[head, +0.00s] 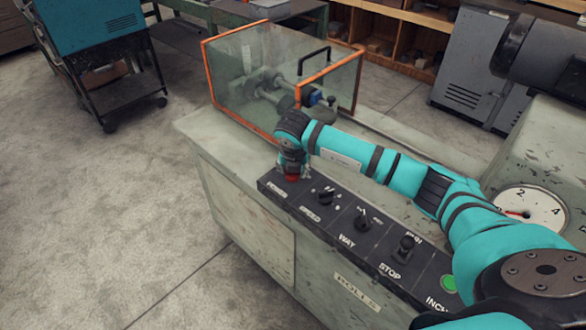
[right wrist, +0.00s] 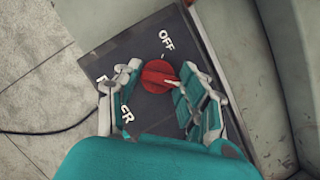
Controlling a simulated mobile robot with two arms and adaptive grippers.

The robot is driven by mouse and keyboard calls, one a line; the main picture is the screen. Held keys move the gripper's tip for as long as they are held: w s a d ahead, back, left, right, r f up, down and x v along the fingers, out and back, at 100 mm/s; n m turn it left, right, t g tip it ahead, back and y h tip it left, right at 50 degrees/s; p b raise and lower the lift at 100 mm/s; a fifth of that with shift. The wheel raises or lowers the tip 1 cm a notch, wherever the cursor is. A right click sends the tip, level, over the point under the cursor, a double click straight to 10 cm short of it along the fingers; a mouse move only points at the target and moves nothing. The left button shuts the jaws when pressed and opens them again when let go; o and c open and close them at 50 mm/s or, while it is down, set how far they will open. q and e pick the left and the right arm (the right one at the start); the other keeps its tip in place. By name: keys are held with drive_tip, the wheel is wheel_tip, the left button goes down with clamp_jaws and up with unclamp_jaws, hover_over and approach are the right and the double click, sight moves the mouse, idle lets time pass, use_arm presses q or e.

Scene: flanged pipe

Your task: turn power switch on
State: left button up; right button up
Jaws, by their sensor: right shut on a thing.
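The red power switch (head: 292,178) is a round knob at the far left end of the dark control panel. In the right wrist view the knob (right wrist: 156,77) sits by the white word OFF and the partly covered word POWER. My right gripper (head: 292,166) reaches down onto it from above. In the wrist view its fingers (right wrist: 159,76) stand on both sides of the knob and are shut on it. A pale mark shows on the knob's right side. The fingers hide part of the panel, and any ON label is not visible. My left gripper is not in view.
The panel (head: 330,215) also carries black knobs (head: 326,196) labelled SPEED and WAY, a STOP lever (head: 403,249) and a green button (head: 448,283). A clear guard box with orange edges (head: 240,118) stands behind. A dial gauge (head: 528,207) is at right.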

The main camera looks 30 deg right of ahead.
idle(0.4)
drive_tip(key=o, duration=1.2)
drive_tip(key=shift+c, duration=0.2)
drive_tip(key=shift+r, duration=0.1)
drive_tip(key=v, duration=1.1)
drive_tip(key=shift+r, duration=0.4)
drive_tip(key=shift+s, duration=0.1)
